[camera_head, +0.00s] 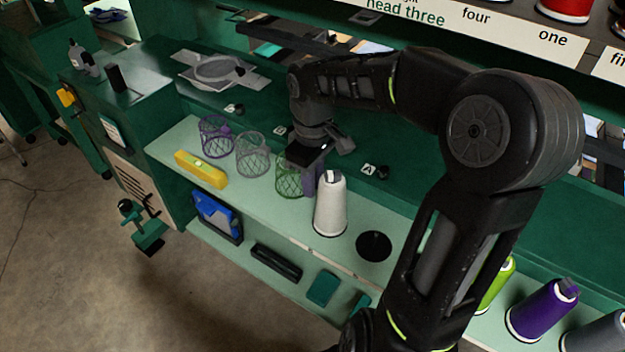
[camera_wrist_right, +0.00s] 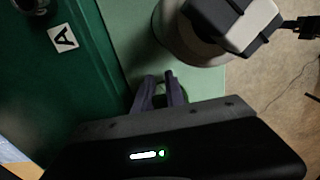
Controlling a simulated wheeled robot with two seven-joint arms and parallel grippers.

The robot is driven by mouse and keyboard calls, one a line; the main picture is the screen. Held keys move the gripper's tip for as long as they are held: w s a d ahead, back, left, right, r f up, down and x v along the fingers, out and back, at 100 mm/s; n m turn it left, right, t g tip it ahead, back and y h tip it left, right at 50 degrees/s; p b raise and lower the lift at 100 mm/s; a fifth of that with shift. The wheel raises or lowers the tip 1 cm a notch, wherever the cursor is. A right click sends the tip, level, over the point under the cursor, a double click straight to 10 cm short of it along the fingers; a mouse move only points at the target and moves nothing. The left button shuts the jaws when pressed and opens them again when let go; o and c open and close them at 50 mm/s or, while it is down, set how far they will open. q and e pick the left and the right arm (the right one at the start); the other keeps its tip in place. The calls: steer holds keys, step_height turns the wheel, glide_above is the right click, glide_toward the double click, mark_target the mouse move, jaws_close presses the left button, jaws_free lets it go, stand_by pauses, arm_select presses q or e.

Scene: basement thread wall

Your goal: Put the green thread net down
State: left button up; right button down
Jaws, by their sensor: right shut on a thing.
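The green thread net (camera_head: 287,181) is a wire-mesh cylinder on the pale green shelf (camera_head: 268,208), at the right end of a row of nets. It looks upright; whether its base touches the shelf is hard to tell. My right gripper (camera_head: 309,182) is shut on its right side, and the gripper body hides part of the net. In the right wrist view the two fingers (camera_wrist_right: 160,90) are close together with a little green between them. My left gripper is not in view.
A white thread cone (camera_head: 330,205) stands just right of the gripper. A grey net (camera_head: 252,156) and a purple net (camera_head: 216,137) stand to the left, behind a yellow level (camera_head: 201,169). A black disc (camera_head: 374,246) lies right of the cone. Purple (camera_head: 541,311) and other cones stand further right.

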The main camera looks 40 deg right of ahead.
steer(key=c, duration=1.8)
jaws_free()
steer(key=shift+f, duration=0.15)
steer(key=shift+c, duration=0.2)
steer(key=o, duration=0.5)
steer(key=shift+c, duration=0.2)
steer(key=shift+r, duration=0.2)
step_height(320, 180, up, 8)
step_height(320, 180, up, 4)
steer(key=shift+r+p, duration=0.1)
steer(key=shift+p, duration=0.65)
